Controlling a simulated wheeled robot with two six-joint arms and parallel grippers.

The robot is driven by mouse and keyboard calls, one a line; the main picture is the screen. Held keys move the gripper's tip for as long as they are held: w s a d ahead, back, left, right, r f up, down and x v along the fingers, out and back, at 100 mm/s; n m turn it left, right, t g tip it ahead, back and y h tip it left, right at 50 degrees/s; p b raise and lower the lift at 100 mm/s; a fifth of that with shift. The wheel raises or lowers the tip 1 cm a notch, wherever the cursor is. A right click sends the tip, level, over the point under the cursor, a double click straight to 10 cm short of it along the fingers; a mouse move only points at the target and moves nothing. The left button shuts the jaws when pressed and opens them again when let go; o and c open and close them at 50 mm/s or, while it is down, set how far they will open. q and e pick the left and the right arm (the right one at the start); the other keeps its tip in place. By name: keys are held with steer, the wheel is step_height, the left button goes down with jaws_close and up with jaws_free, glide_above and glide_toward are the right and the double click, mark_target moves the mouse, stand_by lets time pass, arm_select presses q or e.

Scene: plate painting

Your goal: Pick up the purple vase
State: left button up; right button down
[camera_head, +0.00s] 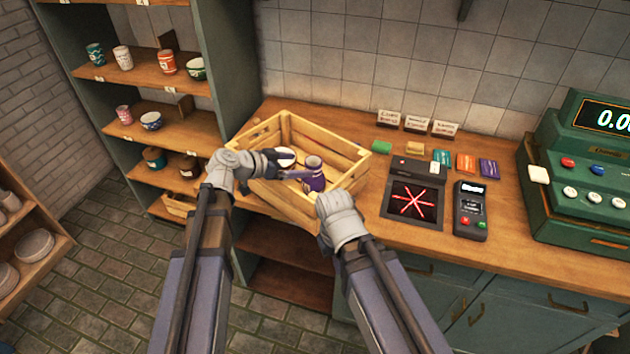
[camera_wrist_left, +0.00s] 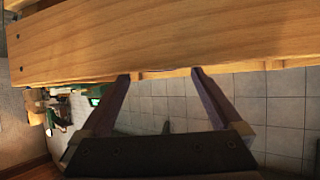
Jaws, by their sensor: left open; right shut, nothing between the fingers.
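The purple vase (camera_head: 315,177) stands in the wooden crate (camera_head: 345,152) on the counter, with a paler top and a dark purple body. My left gripper (camera_head: 296,165) is open and reaches over the crate from the left, its fingers pointing toward the vase. I cannot tell whether they touch it. In the left wrist view the open gripper (camera_wrist_left: 160,76) has its tips at a wooden board of the crate (camera_wrist_left: 150,40), and the vase does not show. My right gripper (camera_head: 330,212) is shut and empty at the crate's front right corner; its fingers are mostly hidden.
A pale round vessel (camera_head: 286,157) is in the crate beside the vase. A card terminal (camera_head: 470,208), a dark screen with red strokes (camera_head: 412,201) and a green register (camera_head: 575,185) stand to the right. Shelves of pottery (camera_head: 150,70) stand at left.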

mark_target(307, 165)
arm_select(q)
steer(key=shift+b+x, duration=0.4)
steer(key=shift+x, duration=0.8)
steer(key=shift+b+x, duration=1.3)
steer(key=shift+x, duration=1.25)
steer(key=shift+a, duration=0.15)
jaws_close()
